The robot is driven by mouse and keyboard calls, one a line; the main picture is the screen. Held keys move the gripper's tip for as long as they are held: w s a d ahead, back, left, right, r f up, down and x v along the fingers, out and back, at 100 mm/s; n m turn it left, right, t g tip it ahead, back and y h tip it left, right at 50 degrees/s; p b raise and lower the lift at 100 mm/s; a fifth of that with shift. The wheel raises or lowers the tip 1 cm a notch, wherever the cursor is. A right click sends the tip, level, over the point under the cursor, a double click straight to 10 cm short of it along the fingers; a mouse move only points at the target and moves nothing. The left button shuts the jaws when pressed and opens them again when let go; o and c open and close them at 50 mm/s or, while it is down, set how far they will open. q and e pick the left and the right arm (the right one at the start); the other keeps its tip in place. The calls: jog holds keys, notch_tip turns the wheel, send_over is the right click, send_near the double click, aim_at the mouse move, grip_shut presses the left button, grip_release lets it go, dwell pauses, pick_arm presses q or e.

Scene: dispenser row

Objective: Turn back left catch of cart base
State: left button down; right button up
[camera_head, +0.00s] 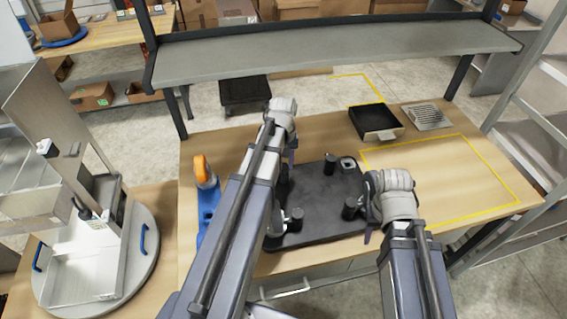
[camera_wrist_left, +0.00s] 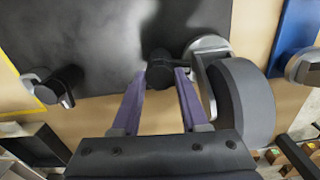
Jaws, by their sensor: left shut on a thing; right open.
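The cart base (camera_head: 320,190), a black plate, lies on the wooden table; its edge also shows in the left wrist view (camera_wrist_left: 100,40). My left gripper (camera_head: 289,160) is at its back left corner. In the left wrist view, my left gripper (camera_wrist_left: 160,77) is shut on the black post of the back left catch (camera_wrist_left: 158,68). A metal disc (camera_wrist_left: 207,44) and a grey wheel (camera_wrist_left: 248,100) sit right beside that post. In the head view my arm mostly hides this corner. My right gripper (camera_head: 368,228) is open beside the front right catch (camera_head: 350,208).
A blue holder (camera_head: 208,212) with an orange part stands left of the base. A black bin (camera_head: 376,120) and a grate (camera_head: 426,116) are at the back right. The yellow-outlined area (camera_head: 460,180) is clear. A grey shelf (camera_head: 320,55) spans the back.

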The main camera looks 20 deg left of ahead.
aim_at(284, 166)
pick_arm(q)
jog(key=shift+n, duration=0.5)
jog(key=shift+c, duration=2.1)
grip_release()
notch_tip(284, 166, up, 8)
jog(key=p, duration=0.8)
jog(key=shift+f, duration=0.1)
